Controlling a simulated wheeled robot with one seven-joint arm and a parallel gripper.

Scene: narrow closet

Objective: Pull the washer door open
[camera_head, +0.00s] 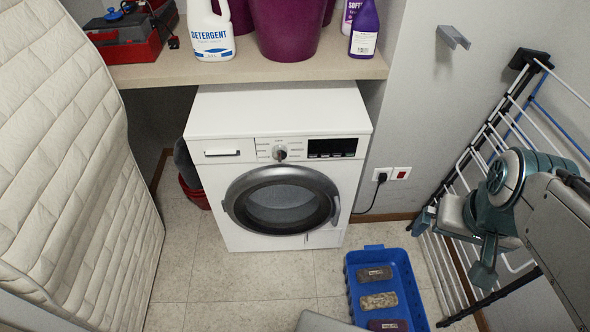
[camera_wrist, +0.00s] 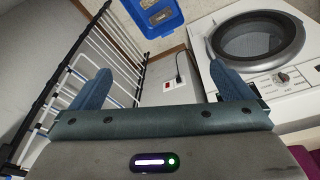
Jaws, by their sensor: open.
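The white washer (camera_head: 225,115) stands under a shelf, with its controls along the top of its front. Its round washer door (camera_head: 242,203), with a grey rim and dark glass, looks shut. A pale door handle (camera_head: 336,211) sits at the door's right edge. My gripper (camera_head: 452,248) is open and empty, to the right of the washer and apart from it. In the wrist view, my gripper (camera_wrist: 158,72) has its two teal fingers spread wide. There the washer door (camera_wrist: 258,38) appears upside down at upper right, behind the right finger.
A drying rack (camera_head: 452,190) stands at the right wall, close to my gripper. A blue crate (camera_head: 352,292) with several blocks lies on the floor before the washer. A quilted mattress (camera_head: 75,170) leans at left. The shelf (camera_head: 200,75) holds bottles and a toolbox.

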